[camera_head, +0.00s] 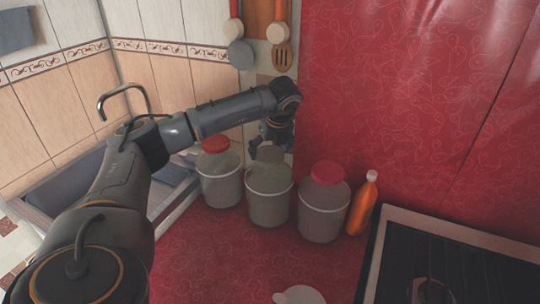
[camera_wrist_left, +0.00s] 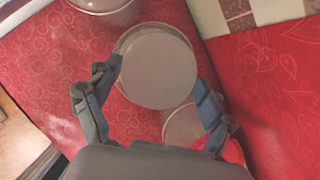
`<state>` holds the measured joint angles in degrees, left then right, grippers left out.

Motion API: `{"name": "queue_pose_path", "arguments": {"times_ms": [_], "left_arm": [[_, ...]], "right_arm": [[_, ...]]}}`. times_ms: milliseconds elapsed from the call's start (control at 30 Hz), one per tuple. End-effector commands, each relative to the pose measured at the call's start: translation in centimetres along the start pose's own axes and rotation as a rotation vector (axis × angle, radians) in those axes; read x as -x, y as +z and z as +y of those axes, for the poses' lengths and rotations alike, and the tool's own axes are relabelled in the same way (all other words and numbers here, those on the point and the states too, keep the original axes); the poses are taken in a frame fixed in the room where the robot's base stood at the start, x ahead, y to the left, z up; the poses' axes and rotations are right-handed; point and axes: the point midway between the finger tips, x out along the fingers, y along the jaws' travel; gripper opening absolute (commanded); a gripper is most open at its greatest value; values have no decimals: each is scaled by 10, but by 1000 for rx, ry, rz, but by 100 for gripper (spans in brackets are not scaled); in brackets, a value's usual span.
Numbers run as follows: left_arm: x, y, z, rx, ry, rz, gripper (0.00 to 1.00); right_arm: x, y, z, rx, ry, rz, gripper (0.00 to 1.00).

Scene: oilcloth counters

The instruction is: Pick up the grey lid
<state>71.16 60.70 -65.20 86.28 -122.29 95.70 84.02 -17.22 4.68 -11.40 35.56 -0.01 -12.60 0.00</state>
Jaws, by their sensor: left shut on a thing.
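The grey lid (camera_head: 270,154) is at the top of the middle glass jar (camera_head: 268,208), on the red counter by the back wall. In the left wrist view the round lid (camera_wrist_left: 158,70) lies between my fingertips, with part of the jar's rim showing around it. My left gripper (camera_head: 270,143) points down from above and is shut on the lid's sides; it also shows in the left wrist view (camera_wrist_left: 160,77). I cannot tell whether the lid rests on the jar or is slightly above it. My right gripper is out of view.
Jars with red lids stand close on both sides, one at left (camera_head: 220,185) and one at right (camera_head: 323,215). An orange bottle (camera_head: 362,208) stands beside the right jar, then a stove (camera_head: 455,265). A sink (camera_head: 165,200) is at left. The counter's front middle is mostly clear.

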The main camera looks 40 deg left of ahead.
Motion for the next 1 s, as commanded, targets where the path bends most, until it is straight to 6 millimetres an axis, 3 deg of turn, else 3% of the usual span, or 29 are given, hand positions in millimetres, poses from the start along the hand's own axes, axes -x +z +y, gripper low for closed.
{"name": "queue_pose_path", "arguments": {"times_ms": [133,467,700,1000], "left_arm": [[17,7,-1,2,-6,-1,69],[94,-14,22,-2,-7,-3,68],[135,-44,45,-1,-4,-5,68],[157,-67,58,0,-2,-1,69]], "right_arm": [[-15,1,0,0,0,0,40],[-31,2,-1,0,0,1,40],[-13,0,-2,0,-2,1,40],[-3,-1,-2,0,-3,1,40]]}}
